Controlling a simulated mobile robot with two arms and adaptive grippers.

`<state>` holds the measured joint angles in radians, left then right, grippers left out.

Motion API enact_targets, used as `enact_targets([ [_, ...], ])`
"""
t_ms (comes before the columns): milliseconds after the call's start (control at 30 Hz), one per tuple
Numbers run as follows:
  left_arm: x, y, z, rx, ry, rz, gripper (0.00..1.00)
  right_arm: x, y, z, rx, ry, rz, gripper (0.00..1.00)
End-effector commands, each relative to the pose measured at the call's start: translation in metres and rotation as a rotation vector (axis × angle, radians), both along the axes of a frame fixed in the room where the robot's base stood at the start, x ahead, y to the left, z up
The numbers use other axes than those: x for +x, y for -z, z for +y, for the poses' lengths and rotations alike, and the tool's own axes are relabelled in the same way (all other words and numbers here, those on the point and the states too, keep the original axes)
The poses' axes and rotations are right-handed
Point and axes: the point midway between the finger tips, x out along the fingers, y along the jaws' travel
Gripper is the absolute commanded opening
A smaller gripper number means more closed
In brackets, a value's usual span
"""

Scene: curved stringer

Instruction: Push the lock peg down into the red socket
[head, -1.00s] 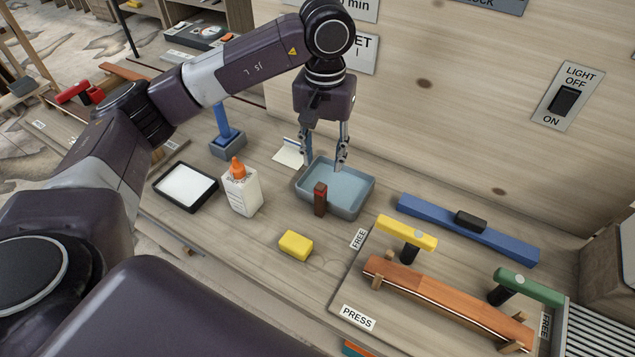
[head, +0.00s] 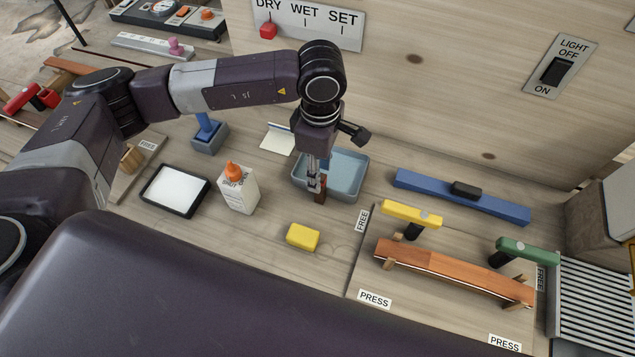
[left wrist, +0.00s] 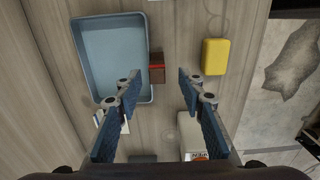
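A small upright dark brown block with a red band (head: 320,193) stands beside the near edge of the grey-blue tray; it also shows in the left wrist view (left wrist: 157,68). I cannot tell whether it is the lock peg, the red socket, or both together. My left gripper (head: 318,186) points down at this block and partly hides it in the head view. In the left wrist view the gripper's two fingers (left wrist: 160,87) are spread apart with nothing held, and the block lies between and just beyond the tips. My right gripper is not in view.
The grey-blue tray (head: 347,170) is right beside the block. A yellow block (head: 303,237), a glue bottle (head: 238,190) and a black-rimmed white pad (head: 175,190) stand nearby. A fixture with a curved wooden strip (head: 450,270) and yellow and green clamps is at the right.

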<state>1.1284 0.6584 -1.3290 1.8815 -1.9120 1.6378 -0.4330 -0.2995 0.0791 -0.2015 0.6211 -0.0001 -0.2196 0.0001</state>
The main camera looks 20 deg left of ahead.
Motion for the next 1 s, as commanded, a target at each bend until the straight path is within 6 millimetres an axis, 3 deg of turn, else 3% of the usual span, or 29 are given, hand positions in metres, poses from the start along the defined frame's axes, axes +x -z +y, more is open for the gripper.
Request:
enact_targets([
  [300,0.003,0.035,-0.001,0.002,0.002,0.004,0.36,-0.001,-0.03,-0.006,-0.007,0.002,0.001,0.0],
  [433,0.003,0.054,-0.002,0.001,0.002,0.003,0.36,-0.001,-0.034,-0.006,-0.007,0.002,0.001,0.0],
  [733,0.004,0.062,-0.001,0.0,0.004,0.0,0.36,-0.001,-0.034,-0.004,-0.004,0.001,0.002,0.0],
  [1000,0.004,0.061,-0.001,0.0,0.003,0.0,0.08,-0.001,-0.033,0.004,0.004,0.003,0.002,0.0],
])
